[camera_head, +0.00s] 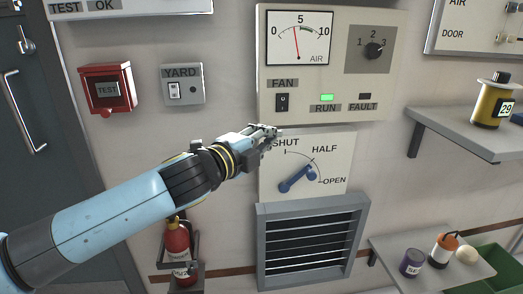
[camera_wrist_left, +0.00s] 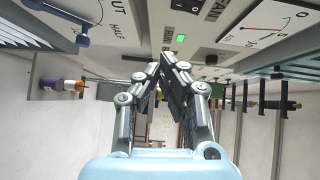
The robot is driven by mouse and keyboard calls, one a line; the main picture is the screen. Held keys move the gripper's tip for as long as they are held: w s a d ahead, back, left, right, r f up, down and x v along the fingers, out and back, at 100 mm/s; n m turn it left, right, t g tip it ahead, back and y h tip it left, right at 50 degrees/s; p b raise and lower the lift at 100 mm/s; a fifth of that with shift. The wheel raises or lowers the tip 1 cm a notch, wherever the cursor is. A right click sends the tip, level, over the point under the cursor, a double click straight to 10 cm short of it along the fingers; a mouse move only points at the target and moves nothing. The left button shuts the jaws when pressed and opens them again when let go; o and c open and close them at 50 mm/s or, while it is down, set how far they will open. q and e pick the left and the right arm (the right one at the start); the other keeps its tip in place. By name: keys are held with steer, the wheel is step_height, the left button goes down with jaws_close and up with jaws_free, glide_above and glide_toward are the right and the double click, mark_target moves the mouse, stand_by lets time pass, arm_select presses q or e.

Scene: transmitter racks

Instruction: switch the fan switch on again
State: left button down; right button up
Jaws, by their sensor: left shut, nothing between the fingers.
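The fan switch (camera_head: 282,102) is a small black rocker under the FAN label on the pale panel (camera_head: 380,90). Its rocker position is too small to tell. It also shows, cut off, at the top of the left wrist view (camera_wrist_left: 188,5). The green RUN lamp (camera_head: 327,97) beside it is lit; the FAULT lamp (camera_head: 365,96) is dark. My left gripper (camera_head: 276,131) is shut and empty, just below the switch and apart from it in the picture. Its closed fingers also show in the left wrist view (camera_wrist_left: 167,62). My right gripper is not in view.
Below the panel is a blue lever (camera_head: 298,179) on a SHUT-HALF-OPEN plate, partly covered by my gripper, above a louvred vent (camera_head: 364,215). Shelves (camera_head: 465,135) stick out at right.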

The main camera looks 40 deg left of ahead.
arm_select(q)
steer(key=shift+s+f, duration=0.15)
steer(key=shift+s, duration=0.85)
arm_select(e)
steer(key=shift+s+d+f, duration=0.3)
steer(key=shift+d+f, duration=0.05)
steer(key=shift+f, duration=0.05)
